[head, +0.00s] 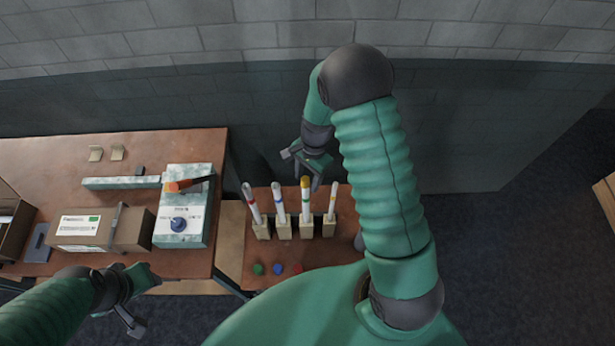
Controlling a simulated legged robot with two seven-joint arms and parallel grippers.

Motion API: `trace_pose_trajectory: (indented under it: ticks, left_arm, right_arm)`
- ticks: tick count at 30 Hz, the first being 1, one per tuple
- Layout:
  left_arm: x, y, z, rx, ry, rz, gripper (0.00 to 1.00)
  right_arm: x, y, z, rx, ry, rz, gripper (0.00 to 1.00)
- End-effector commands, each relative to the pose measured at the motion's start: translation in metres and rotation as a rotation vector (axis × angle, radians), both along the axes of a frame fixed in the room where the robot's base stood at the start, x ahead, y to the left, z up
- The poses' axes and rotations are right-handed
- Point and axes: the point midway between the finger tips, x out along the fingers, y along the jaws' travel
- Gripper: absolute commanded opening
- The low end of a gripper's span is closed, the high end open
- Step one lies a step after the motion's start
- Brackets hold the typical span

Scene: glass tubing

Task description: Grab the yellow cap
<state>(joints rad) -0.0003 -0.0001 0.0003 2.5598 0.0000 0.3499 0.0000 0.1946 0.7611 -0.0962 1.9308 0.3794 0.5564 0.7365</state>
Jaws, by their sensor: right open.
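A yellow cap (305,181) shows at the top of the third tube from the left in a row of upright tubes on the small wooden table. My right gripper (303,168) is open, just above and behind that tube, with its fingers close to the cap. I cannot tell whether they touch it. Nothing shows between its fingers. My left gripper (128,305) is low at the left, in front of the larger bench and away from the tubes. I cannot tell whether it is open or shut.
The tubes stand in separate pale holders (284,231). Green (258,269), blue (277,268) and red (297,268) round pieces lie in front. The larger bench (60,160) at the left bears a device (185,225) and a cardboard box (85,230). A brick wall stands behind.

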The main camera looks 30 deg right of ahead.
Motion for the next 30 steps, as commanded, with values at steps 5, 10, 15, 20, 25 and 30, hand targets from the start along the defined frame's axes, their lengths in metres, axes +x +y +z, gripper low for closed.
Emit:
trace_pose_trajectory:
  ticks: [5,10,15,20,25,30]
  left_arm:
    - [-0.0002,0.0002,-0.0011,0.0,0.001,0.001,0.36]
    - [-0.0002,0.0002,-0.0011,0.0,0.001,0.001,0.36]
    - [-0.0002,0.0002,-0.001,0.0,0.0,0.001,0.36]
    - [-0.0002,0.0001,-0.001,0.0,0.0,0.0,0.36]
    - [-0.0002,0.0001,-0.0014,0.0,0.0,0.0,0.36]
    - [-0.0001,0.0002,-0.0068,0.0,0.0,0.0,0.36]
  right_arm:
    - [0.0013,0.0014,-0.0001,-0.001,-0.001,0.002,0.44]
    - [0.0012,-0.0007,-0.0004,0.001,0.0,0.001,0.22]
    - [0.0007,-0.0011,-0.0002,0.001,0.0,0.001,0.0]
    - [0.0006,-0.0008,-0.0001,0.001,0.0,0.001,0.0]
    - [0.0009,-0.0009,-0.0004,0.001,0.001,0.001,0.0]
    - [0.0018,-0.0007,0.006,0.0,-0.001,0.003,0.0]
